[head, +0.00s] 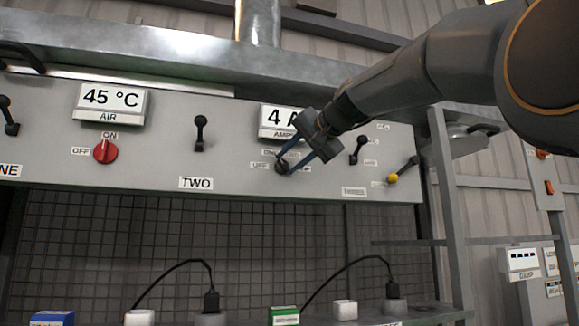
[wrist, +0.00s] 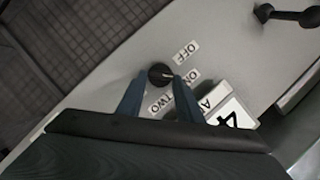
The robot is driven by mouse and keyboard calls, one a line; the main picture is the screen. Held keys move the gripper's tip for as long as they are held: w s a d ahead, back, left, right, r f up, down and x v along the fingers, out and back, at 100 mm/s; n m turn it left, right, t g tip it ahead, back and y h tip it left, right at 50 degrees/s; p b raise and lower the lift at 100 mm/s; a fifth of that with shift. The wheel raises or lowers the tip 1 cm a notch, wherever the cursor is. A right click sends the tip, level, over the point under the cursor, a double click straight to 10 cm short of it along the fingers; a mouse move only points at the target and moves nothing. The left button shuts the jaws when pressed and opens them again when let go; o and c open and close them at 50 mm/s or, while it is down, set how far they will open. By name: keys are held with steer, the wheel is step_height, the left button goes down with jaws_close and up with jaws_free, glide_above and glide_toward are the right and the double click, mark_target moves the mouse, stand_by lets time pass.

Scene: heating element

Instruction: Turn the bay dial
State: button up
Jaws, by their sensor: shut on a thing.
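The bay dial is a small dark round knob (head: 282,167) on the grey panel, below the "4 A" amps display (head: 281,121). It also shows in the wrist view (wrist: 160,74), with labels OFF, ON and TWO around it. My gripper (head: 284,168) has its two blue fingers on either side of this knob and is shut on it. In the wrist view the fingers (wrist: 158,84) flank the knob. A pale mark shows on the knob's face, between the fingers. In the head view my fingers partly cover the knob and its labels.
A red dial (head: 105,151) with ON and OFF labels sits left under the "45 °C" air display (head: 112,99). Black levers (head: 200,132) and (head: 359,149) and a yellow-knobbed lever (head: 402,169) stick out from the panel. Cables and plugs (head: 211,300) stand on the shelf below.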

steer(key=shift+d+f+m+y+b, duration=0.15)
steer(key=shift+m+y+b, duration=0.35)
steer(key=shift+m+b, duration=0.2)
steer(key=o, duration=1.1)
steer(key=b+v, duration=0.2)
steer(key=v, duration=0.5)
steer(key=shift+s+d, duration=0.25)
steer(key=shift+s, duration=0.05)
